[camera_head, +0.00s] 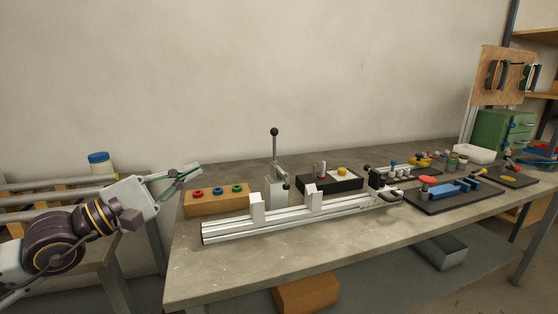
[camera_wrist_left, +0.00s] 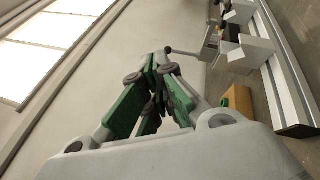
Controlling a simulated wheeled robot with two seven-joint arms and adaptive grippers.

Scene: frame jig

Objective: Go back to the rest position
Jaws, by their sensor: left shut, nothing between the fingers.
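My left gripper (camera_head: 189,170) comes in from the left in the head view. It is shut and empty, held in the air just above and behind the left end of an orange-brown block (camera_head: 216,199) with red, blue and green knobs. In the left wrist view the green-padded fingers (camera_wrist_left: 158,84) are closed together with nothing between them. The block shows partly behind the fingers there (camera_wrist_left: 238,98). My right gripper is in neither view.
The workbench (camera_head: 222,272) carries an aluminium rail (camera_head: 300,222) with upright blocks, a lever post (camera_head: 275,160), a black tray (camera_head: 343,186) and a blue fixture (camera_head: 453,190) on a dark mat. Green drawers (camera_head: 492,132) stand far right. The front left bench surface is clear.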

